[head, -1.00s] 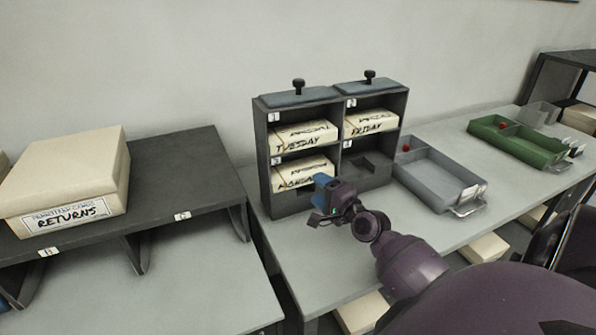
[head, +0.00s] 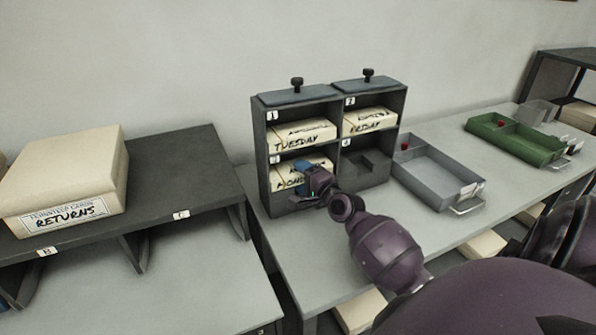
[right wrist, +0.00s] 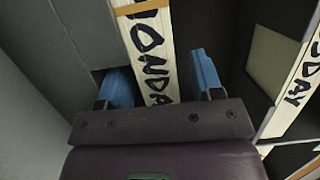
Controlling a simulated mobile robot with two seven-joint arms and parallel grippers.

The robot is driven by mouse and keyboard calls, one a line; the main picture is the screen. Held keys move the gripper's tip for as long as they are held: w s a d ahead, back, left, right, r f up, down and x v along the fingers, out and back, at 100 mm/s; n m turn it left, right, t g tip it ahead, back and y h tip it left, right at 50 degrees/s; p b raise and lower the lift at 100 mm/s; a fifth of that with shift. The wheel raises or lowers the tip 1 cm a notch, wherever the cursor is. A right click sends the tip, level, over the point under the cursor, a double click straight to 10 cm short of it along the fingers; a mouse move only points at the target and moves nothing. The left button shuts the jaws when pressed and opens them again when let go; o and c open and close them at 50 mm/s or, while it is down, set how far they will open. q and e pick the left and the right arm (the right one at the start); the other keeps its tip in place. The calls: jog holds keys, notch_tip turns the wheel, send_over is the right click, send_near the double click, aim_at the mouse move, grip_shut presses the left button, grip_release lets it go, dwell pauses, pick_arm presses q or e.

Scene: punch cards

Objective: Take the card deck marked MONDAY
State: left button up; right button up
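The cream card deck marked MONDAY (head: 288,181) lies in the lower left compartment of the dark grey rack (head: 262,150). My right gripper (head: 304,174) is at the front of that compartment and hides the end of the label. In the right wrist view, the MONDAY deck (right wrist: 153,48) stands between the two blue fingers of my right gripper (right wrist: 160,70). The fingers are apart, with a clear gap between the deck and the right finger. My left gripper is in neither view.
Decks marked TUESDAY (head: 303,136) and FRIDAY (head: 369,121) fill the upper compartments. The lower right compartment (head: 366,167) looks empty. A grey tray (head: 440,177) and a green tray (head: 518,142) stand to the right. A RETURNS box (head: 66,180) sits on the left shelf.

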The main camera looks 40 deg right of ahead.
grip_shut()
jog(key=shift+r, duration=0.1)
